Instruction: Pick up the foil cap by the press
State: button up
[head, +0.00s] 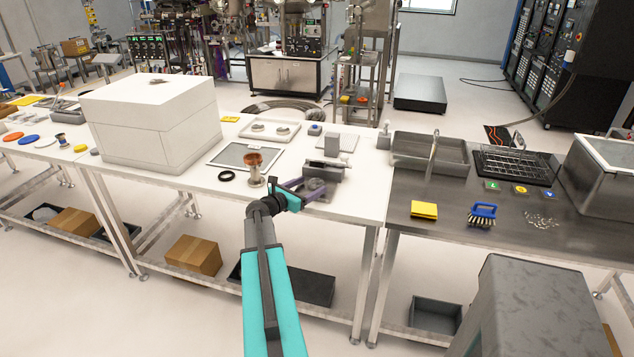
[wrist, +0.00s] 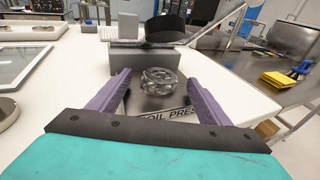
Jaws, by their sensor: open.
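The foil cap (wrist: 160,82) is a small, shiny, crumpled silver ring in the wrist view. It sits on the dark base of the foil press (wrist: 140,57), whose label reads in part "OIL PRESS". The press has a grey block and a black cylinder behind the cap. My gripper (wrist: 162,75) is open, with one purple finger on each side of the cap and a visible gap to both. In the head view my gripper (head: 313,184) is at the press (head: 326,169) near the white table's front edge, and the cap shows only faintly between the fingers.
A copper-topped metal piece (head: 254,165) stands left of my gripper, by a black ring (head: 227,176) and a framed panel (head: 224,156). A large white box (head: 150,115) is farther left. A steel bench with a sink (head: 410,153) adjoins on the right.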

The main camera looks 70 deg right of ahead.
jog(key=shift+x, duration=0.8)
jog(key=c, duration=1.1)
jog(key=shift+c, duration=0.8)
jog(key=shift+r, duration=0.1)
